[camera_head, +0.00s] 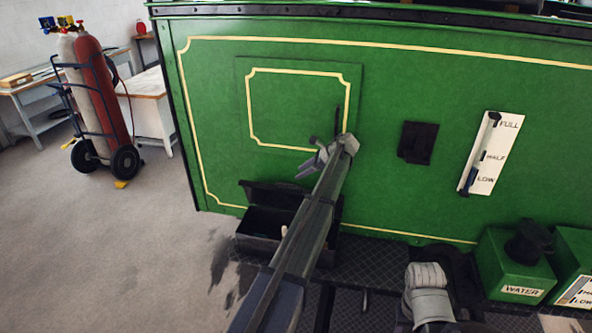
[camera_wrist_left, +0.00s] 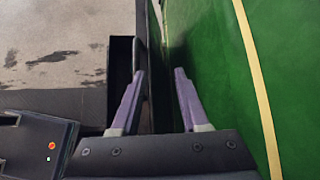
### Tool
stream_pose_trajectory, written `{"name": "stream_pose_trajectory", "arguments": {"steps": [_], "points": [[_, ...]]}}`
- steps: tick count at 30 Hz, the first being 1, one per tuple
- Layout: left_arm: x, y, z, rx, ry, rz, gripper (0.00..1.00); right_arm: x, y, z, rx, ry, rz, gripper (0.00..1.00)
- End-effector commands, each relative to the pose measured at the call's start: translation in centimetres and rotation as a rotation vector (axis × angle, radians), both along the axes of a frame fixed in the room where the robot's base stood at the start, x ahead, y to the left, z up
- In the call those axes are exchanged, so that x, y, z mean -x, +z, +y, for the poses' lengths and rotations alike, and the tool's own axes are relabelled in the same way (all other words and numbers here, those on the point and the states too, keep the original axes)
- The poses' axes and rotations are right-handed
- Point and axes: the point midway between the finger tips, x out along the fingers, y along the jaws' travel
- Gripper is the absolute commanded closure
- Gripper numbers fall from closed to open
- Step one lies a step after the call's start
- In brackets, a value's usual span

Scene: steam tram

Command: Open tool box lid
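The black tool box (camera_head: 258,228) sits on the dark footplate at the foot of the green tram side. Its lid (camera_head: 272,193) stands raised at the back, close to the green panel; my left arm crosses in front of part of the box. My left gripper (camera_head: 310,160) is above the box, beside the green panel. In the left wrist view its fingers (camera_wrist_left: 157,72) are apart with nothing gripped. The lid (camera_wrist_left: 142,55) shows edge-on between the fingers' lines, beside the dark box opening (camera_wrist_left: 121,60); I cannot tell whether a finger touches it. My right gripper is not in view.
The green tram wall (camera_head: 400,90) stands close behind the gripper, with a white level gauge (camera_head: 490,150). Gas cylinders (camera_head: 92,95) stand far left; the floor between is clear.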

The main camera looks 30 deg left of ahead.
Motion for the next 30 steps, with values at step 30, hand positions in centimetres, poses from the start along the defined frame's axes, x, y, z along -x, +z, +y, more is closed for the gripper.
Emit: {"name": "stream_pose_trajectory", "arguments": {"steps": [30], "points": [[13.5, -9.1, -16.5, 0.242, 0.214, -0.256, 0.55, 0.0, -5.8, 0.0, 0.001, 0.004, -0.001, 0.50]]}}
